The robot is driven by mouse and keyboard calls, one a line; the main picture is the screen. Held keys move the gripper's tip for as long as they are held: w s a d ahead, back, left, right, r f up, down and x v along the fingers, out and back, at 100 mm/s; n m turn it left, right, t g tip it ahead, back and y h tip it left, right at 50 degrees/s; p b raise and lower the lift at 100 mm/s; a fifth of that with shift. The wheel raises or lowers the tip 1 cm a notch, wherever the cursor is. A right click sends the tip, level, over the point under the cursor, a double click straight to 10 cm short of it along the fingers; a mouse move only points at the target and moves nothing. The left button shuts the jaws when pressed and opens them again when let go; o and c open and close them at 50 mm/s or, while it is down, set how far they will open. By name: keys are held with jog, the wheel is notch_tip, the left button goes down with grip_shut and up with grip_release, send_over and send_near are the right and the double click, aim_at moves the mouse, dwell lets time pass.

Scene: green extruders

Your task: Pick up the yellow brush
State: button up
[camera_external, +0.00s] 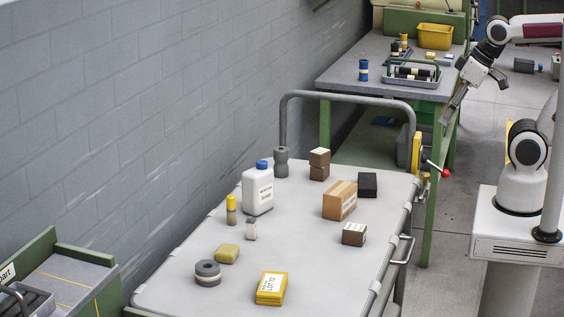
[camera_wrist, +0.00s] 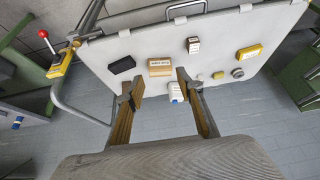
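No object is plainly a brush. On the cart in the external view, an upright cylinder (camera_external: 231,209) with a yellow top and grey lower part stands left of the white jug (camera_external: 257,192). An olive-yellow block (camera_external: 227,253) lies nearer the front; it also shows in the wrist view (camera_wrist: 218,76). I cannot tell whether either is the yellow brush. My gripper (camera_external: 449,113) hangs high, right of the cart's far end, pointing down and left. In the wrist view its fingers (camera_wrist: 159,77) are wide apart with nothing between them, well away from the cart items. The cylinder is not clear there.
The grey cart top (camera_external: 190,290) also holds a yellow box (camera_external: 271,288), a grey ring (camera_external: 208,273), a tan carton (camera_external: 340,200), brown boxes (camera_external: 354,234) and a black block (camera_external: 367,185). A tall rail (camera_external: 345,97) rises at its far end. A green bench (camera_external: 345,75) stands behind.

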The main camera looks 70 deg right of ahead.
jog(key=w+a+r+n, duration=0.1)
jog(key=w+a+r, duration=0.15)
jog(key=w, duration=1.05)
jog(key=n+y, duration=0.2)
jog(key=n, duration=0.1)
send_over(233, 195)
jog(key=s, duration=0.3)
jog(key=f, duration=2.2)
jog(key=shift+d, duration=0.25)
jog(key=shift+x, duration=1.25)
jog(key=shift+x, duration=2.6)
